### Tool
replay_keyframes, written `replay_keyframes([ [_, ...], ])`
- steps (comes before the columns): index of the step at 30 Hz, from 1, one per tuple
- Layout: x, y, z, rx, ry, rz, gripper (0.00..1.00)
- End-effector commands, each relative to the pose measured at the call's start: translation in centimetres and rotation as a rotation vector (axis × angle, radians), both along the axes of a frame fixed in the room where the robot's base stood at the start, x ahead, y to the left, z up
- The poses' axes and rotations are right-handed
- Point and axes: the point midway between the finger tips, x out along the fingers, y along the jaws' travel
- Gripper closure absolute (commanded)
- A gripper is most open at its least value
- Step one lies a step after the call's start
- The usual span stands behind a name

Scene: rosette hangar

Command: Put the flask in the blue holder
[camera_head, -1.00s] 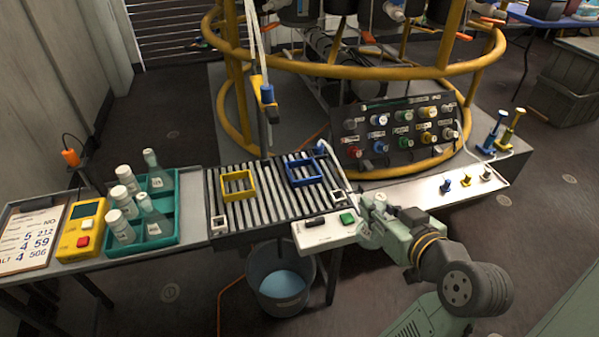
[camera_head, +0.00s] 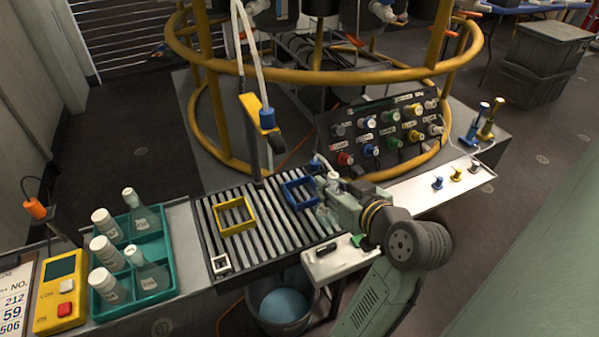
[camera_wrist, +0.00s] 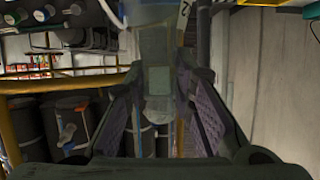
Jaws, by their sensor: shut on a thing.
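My gripper (camera_head: 329,197) is shut on a clear flask (camera_wrist: 158,80), which shows between the two finger pads in the wrist view. In the head view, the gripper is at the right end of the slatted rack, close beside the blue holder (camera_head: 290,198). The blue holder is an open square frame lying on the slats. The gripper and flask partly cover its right side, and I cannot tell whether the flask is over its opening. Two other flasks (camera_head: 149,272) stand in a teal tray at the left.
A yellow holder (camera_head: 236,230) lies on the slatted rack (camera_head: 264,240) left of the blue one. A post with a blue-and-yellow head (camera_head: 266,116) stands behind the rack. A control panel (camera_head: 350,146) is behind right. A bucket (camera_head: 282,306) is below.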

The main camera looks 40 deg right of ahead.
Motion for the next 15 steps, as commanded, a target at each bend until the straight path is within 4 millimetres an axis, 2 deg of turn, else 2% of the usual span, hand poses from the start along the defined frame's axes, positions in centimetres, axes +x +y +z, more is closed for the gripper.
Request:
replay_keyframes([
  [1,1.4,-0.1,0.0,0.001,0.000,0.006,1.00],
  [9,8.3,-1.3,-0.5,0.001,0.001,0.004,1.00],
  [15,11.5,-1.9,-0.9,-0.001,0.000,0.000,1.00],
])
